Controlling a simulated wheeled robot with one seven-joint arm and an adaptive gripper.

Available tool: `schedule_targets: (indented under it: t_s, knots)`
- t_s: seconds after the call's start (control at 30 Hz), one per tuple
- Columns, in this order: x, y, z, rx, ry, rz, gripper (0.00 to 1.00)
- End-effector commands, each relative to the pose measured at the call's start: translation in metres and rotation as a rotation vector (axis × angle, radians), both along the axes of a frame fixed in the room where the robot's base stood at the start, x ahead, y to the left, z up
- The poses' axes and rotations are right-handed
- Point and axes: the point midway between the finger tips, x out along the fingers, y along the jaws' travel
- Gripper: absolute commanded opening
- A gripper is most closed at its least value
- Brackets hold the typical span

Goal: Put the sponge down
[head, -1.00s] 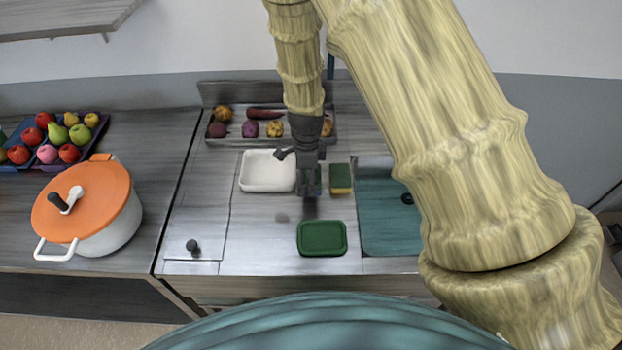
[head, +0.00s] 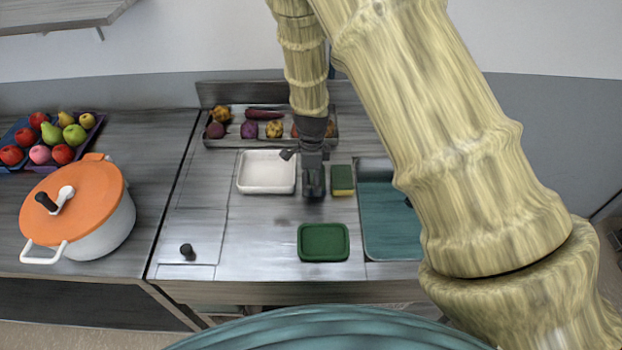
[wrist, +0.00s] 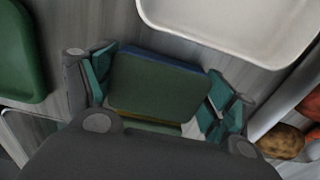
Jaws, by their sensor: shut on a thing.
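My gripper (head: 313,188) is above the metal counter, between the white tray and a green-and-yellow sponge block. In the wrist view my gripper (wrist: 160,92) is shut on a sponge (wrist: 158,84) with a green top, a blue edge and a yellow strip. In the head view the fingers mostly hide this held sponge. The other green-and-yellow block (head: 342,180) lies on the counter just right of my gripper. I cannot tell whether the held sponge touches the counter.
A white tray (head: 266,188) is close on the left. A green container (head: 323,242) is in front, a teal basin (head: 385,225) on the right. A vegetable tray (head: 228,142) is behind. An orange-lidded pot (head: 85,210) stands far left. Bare counter lies left of the green container.

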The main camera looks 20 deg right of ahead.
Motion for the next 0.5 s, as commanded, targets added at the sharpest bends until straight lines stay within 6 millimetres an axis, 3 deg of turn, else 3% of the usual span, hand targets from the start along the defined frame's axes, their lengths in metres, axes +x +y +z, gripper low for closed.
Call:
schedule_targets:
  t_s: [0.2, 0.23, 0.3, 0.5]
  knots:
    - [-0.0002, 0.0, -0.0031, 0.0, 0.0, 0.0, 0.45]
    - [-0.0001, 0.0, -0.0031, 0.0, 0.0, 0.0, 0.85]
    - [-0.0001, 0.0, -0.0026, 0.0, 0.0, 0.0, 0.98]
    - [-0.0001, -0.0002, -0.0025, 0.0, 0.0, 0.0, 1.0]
